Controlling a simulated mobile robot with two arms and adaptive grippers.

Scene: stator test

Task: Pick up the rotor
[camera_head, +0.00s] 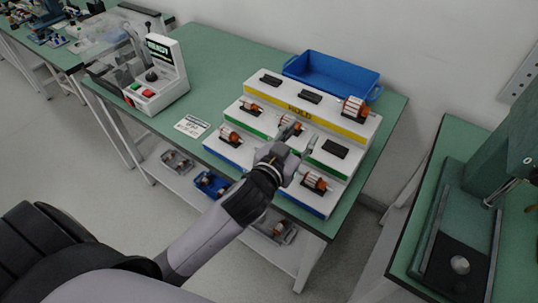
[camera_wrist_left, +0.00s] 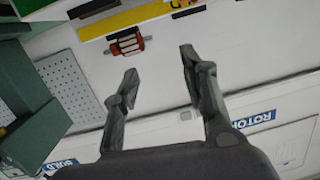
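Several copper-and-white rotors with metal shafts lie on a white stepped rack (camera_head: 268,98). One rotor (camera_head: 355,108) is at the top right, one (camera_head: 250,105) at the upper left, one (camera_head: 230,135) at the lower left and one (camera_head: 315,182) at the lower right. Another rotor (camera_head: 290,124) lies just behind my left gripper (camera_head: 299,146). My left gripper is over the rack, its fingers apart and empty. In the left wrist view a rotor (camera_wrist_left: 127,44) lies beyond the fingertips, nearer the left finger; the gap between the fingers is empty. My right gripper is out of view.
Empty black holders (camera_head: 335,149) sit on the rack. A blue bin (camera_head: 330,77) stands behind it on the green table (camera_head: 217,62). A test machine (camera_head: 158,80) stands at the left. A green press (camera_head: 505,150) stands on another table at the right.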

